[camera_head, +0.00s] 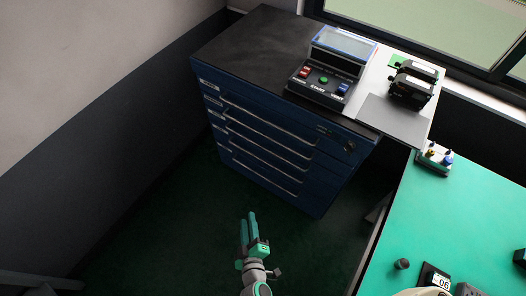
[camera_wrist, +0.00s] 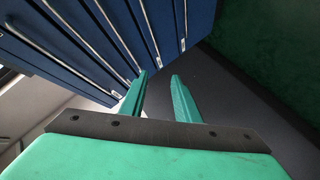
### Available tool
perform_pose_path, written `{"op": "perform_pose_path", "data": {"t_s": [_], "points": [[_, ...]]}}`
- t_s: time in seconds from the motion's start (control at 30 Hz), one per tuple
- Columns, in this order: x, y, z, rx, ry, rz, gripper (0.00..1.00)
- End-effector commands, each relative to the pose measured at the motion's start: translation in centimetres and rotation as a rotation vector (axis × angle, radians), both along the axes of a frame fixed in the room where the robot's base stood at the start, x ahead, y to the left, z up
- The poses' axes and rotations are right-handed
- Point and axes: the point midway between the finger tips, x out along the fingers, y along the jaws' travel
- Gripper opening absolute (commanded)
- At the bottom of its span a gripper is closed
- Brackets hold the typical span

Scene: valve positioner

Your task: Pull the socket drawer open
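A blue drawer cabinet (camera_head: 262,140) with several stacked drawers and long silver bar handles stands at the back centre in the head view. All its drawers look shut. I cannot tell which one is the socket drawer, as the labels are too small to read. The cabinet front (camera_wrist: 95,40) also shows at the upper left of the wrist view, with its handles running slantwise. My gripper (camera_head: 249,216) is in front of the cabinet and apart from it, low over the dark green floor. In the wrist view its two green fingers (camera_wrist: 160,76) are spread with nothing between them.
A green workbench (camera_head: 455,210) is at the right. A grey wall (camera_head: 100,140) is at the left. The floor (camera_head: 180,235) before the cabinet is clear.

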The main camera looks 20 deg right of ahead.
Motion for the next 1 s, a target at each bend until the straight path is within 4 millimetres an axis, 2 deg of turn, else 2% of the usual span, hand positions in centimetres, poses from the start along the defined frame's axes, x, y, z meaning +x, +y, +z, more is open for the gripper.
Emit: {"op": "perform_pose_path", "data": {"t_s": [0.03, 0.2, 0.4, 0.53, 0.67, 0.87, 1.0], "points": [[2.3, -0.9, -0.5, -0.062, 0.002, -0.009, 0.29], [8.7, -4.3, -1.5, -0.291, 0.031, -0.048, 0.29], [15.0, -7.9, -0.5, -0.509, 0.05, -0.106, 0.29], [17.4, -9.3, 0.3, -0.593, 0.057, -0.134, 0.29], [18.4, -9.9, 0.7, -0.63, 0.06, -0.145, 0.29], [20.1, -10.9, 0.5, -0.637, 0.06, -0.149, 0.29], [22.2, -12.0, 0.1, -0.636, 0.06, -0.148, 0.29]]}}
